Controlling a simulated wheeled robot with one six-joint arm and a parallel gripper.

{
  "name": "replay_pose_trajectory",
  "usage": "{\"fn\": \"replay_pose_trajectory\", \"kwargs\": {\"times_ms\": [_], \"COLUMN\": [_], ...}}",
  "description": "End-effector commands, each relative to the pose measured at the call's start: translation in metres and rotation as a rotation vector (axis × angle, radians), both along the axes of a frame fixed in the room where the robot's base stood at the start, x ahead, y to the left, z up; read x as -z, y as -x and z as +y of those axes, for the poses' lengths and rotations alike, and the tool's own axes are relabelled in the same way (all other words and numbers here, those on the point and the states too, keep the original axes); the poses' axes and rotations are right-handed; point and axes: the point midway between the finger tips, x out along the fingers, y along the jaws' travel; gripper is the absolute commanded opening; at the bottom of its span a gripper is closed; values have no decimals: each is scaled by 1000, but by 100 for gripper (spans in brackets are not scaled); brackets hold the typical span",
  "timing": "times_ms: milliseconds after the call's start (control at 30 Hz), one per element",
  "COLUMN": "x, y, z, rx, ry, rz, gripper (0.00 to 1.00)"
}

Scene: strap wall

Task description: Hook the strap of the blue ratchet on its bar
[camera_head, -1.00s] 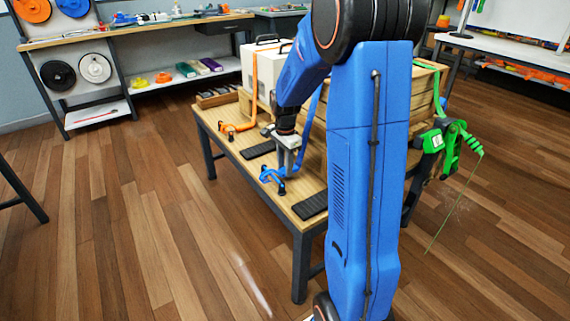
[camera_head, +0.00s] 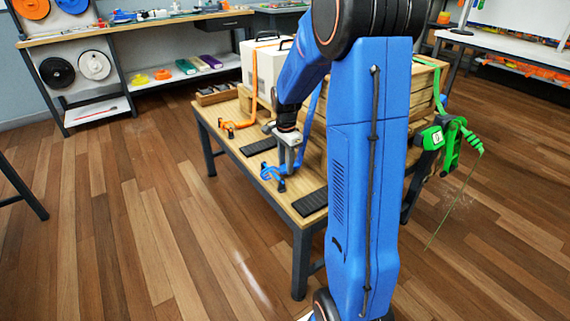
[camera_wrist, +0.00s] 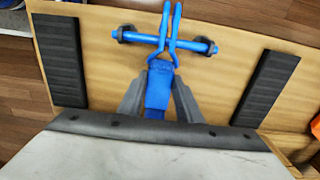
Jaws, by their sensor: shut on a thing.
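My gripper (camera_head: 287,152) points down at the front of the wooden table; it also shows in the wrist view (camera_wrist: 160,82), shut on the end of the blue strap (camera_wrist: 158,98). A blue double-wire hook (camera_wrist: 178,22) extends from the strap end and crosses the blue bar (camera_wrist: 198,46). The bar has dark end mounts and also shows in the head view. I cannot tell whether the hook has caught the bar or only lies over it. The blue strap (camera_head: 305,135) runs up toward the wooden crate. My arm hides the blue ratchet.
Dark ribbed pads (camera_wrist: 265,87) (camera_wrist: 60,60) lie either side of the bar. The wooden crate (camera_head: 425,80) stands close behind. An orange strap (camera_head: 254,80) crosses a white case (camera_head: 262,62). A green ratchet (camera_head: 432,137) hangs at the right. The floor in front is clear.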

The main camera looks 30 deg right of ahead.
Motion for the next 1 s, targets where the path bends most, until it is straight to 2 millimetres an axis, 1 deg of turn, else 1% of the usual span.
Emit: {"fn": "replay_pose_trajectory", "kwargs": {"times_ms": [700, 1000], "x": [3, 3], "y": [-1, -1], "z": [-23, -24], "rx": [1, 0], "ry": [0, 0], "rz": [0, 0], "gripper": [6, 6]}}
